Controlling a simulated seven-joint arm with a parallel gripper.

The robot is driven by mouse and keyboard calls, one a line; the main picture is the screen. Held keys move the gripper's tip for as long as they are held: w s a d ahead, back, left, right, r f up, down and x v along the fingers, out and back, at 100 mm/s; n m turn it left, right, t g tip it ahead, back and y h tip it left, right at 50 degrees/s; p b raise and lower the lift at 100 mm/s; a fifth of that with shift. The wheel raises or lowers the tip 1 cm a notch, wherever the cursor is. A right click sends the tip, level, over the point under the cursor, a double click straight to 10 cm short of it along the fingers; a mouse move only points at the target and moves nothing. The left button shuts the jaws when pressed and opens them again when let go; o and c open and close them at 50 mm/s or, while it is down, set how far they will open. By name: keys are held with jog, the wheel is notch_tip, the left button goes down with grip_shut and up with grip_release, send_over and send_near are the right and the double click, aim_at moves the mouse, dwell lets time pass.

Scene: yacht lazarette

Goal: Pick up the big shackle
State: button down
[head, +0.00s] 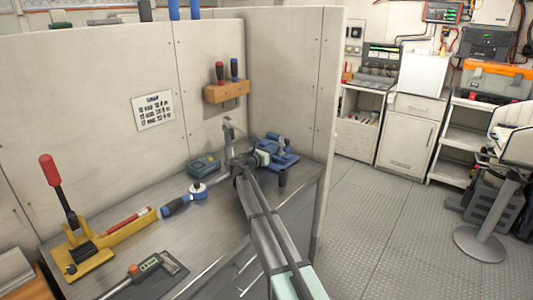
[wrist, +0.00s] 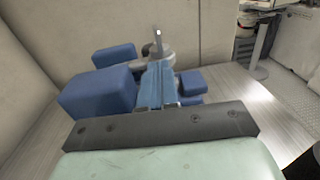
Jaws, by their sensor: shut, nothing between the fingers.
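My gripper (head: 241,161) is at the far end of my arm, low over the back of the workbench beside the blue vise (head: 280,152). It is shut and holds nothing; its fingertips are hard to make out. In the wrist view the vise (wrist: 98,93) fills the middle, just beyond the dark front edge of my gripper's body. A small grey metal piece (head: 229,128) stands upright near my gripper, close to the wall. I cannot tell whether it is a shackle. I cannot make out the big shackle for certain in either view.
On the workbench (head: 214,232) are a yellow tool with a red lever (head: 100,241), a blue-handled tool with a round dial (head: 197,190), a green-grey box (head: 204,165) and a hammer-like tool (head: 148,266). A wooden rack (head: 226,92) hangs above. Walls close the back and right.

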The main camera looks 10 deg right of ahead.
jog(key=shift+w+d, duration=0.3)
jog(key=shift+d, duration=0.05)
